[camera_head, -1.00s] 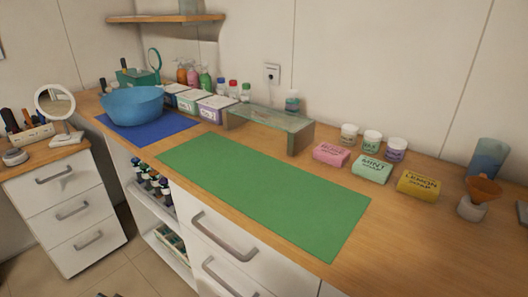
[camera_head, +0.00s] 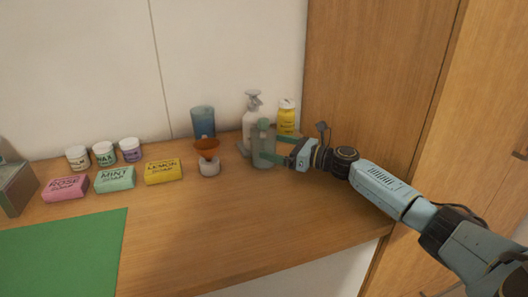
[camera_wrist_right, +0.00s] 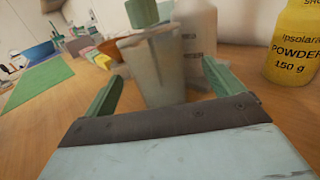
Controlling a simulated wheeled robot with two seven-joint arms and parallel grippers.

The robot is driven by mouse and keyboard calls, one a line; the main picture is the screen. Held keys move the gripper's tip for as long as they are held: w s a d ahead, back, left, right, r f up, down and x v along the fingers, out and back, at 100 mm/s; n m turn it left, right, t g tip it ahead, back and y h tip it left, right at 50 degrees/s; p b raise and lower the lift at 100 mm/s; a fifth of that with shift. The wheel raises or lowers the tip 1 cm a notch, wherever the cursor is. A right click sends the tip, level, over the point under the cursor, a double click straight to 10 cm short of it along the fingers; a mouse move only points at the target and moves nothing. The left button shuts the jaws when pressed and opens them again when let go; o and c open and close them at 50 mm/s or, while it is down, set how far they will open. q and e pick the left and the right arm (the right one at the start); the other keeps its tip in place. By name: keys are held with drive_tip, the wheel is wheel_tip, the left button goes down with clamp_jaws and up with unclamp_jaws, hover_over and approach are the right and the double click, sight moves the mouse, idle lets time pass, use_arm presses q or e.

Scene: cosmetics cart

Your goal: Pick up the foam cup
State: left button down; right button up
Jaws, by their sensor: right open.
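A translucent grey cup with a green top, which I take to be the foam cup (camera_head: 263,150), stands upright on the wooden counter, in front of a white pump bottle. My right gripper (camera_head: 280,153) reaches in from the right at the cup's height. In the right wrist view, the cup (camera_wrist_right: 155,70) stands ahead, between the lines of the two open green fingers of the right gripper (camera_wrist_right: 163,72). Bare gaps show between the cup and each finger; I cannot tell how deep it sits between them. My left gripper is not in view.
The white pump bottle (camera_head: 251,120) is close behind the cup. A yellow powder bottle (camera_head: 287,116) stands behind the gripper, near the wooden cabinet (camera_head: 375,80). A blue cup (camera_head: 203,122), an orange funnel on a small holder (camera_head: 207,150) and yellow soap (camera_head: 163,171) are left. The front counter is clear.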

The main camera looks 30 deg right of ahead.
sight(264, 144)
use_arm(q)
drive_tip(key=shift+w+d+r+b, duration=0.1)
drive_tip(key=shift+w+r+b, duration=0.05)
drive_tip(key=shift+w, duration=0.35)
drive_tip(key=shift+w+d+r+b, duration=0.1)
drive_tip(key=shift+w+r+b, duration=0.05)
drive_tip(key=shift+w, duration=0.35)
use_arm(e)
drive_tip(key=shift+x, duration=2.2)
drive_tip(key=shift+s+a, duration=0.15)
drive_tip(key=shift+c, duration=0.4)
clamp_jaws()
